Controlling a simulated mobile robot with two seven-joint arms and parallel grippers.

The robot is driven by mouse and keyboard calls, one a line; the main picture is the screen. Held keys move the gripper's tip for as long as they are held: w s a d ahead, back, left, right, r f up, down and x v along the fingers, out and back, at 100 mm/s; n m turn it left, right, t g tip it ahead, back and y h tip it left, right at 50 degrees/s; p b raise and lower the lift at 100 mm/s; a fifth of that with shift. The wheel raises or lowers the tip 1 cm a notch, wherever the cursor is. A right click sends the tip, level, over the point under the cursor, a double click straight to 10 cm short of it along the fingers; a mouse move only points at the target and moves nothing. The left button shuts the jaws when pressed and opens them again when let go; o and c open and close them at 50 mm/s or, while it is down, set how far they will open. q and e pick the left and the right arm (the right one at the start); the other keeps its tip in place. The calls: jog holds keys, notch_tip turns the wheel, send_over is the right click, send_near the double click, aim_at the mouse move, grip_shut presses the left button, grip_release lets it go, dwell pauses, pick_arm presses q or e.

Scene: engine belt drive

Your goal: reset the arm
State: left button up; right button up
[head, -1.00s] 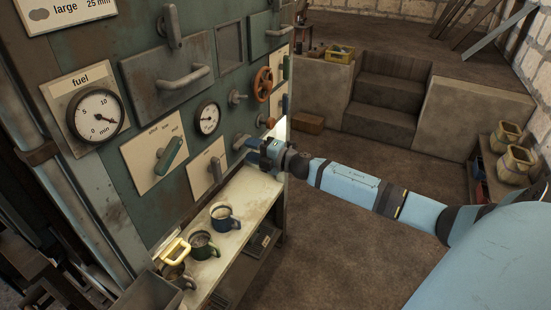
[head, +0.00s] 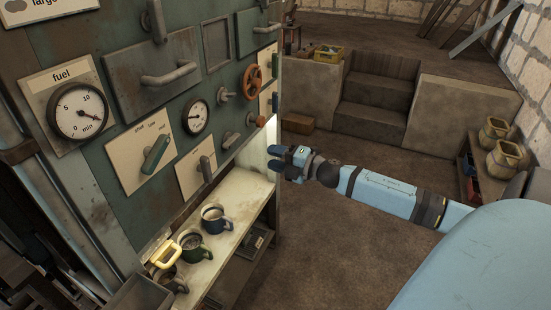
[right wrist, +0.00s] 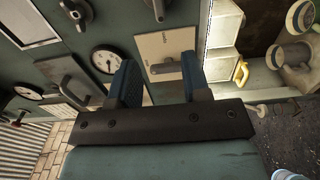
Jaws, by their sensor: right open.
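My right gripper (head: 272,160) is open and empty in the head view, in the air just right of the machine panel (head: 110,180) and past the far end of the lit shelf. In the right wrist view the two blue fingers of the right gripper (right wrist: 162,82) stand apart with nothing between them. Behind them are the panel's levers and round gauges. My right arm (head: 385,192) reaches in from the right of the head view. My left gripper is not in view.
Several mugs, including a blue one (head: 215,218) and a green one (head: 194,246), stand on the cream shelf (head: 235,190). The panel has a fuel gauge (head: 78,111), a green-handled lever (head: 156,154) and an orange wheel (head: 253,77). Open floor (head: 330,245) lies right of the shelf.

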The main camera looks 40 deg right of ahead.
dwell(0.3)
jog(key=s+a+f+m+g+h+p, duration=0.1)
jog(key=s+a+f+m+p, duration=0.1)
jog(key=s+a+f+m, duration=0.3)
jog(key=s+a+f+m+g+h+p, duration=0.1)
jog(key=s+a+f+m, duration=0.4)
jog(key=s+a, duration=0.5)
jog(key=s+a+f+m+g+h+p, duration=0.2)
jog(key=s+a+f+m+p, duration=0.3)
jog(key=s+a+m, duration=0.3)
jog(key=a+f+m+g, duration=0.1)
jog(key=a, duration=0.2)
jog(key=shift+s, duration=0.25)
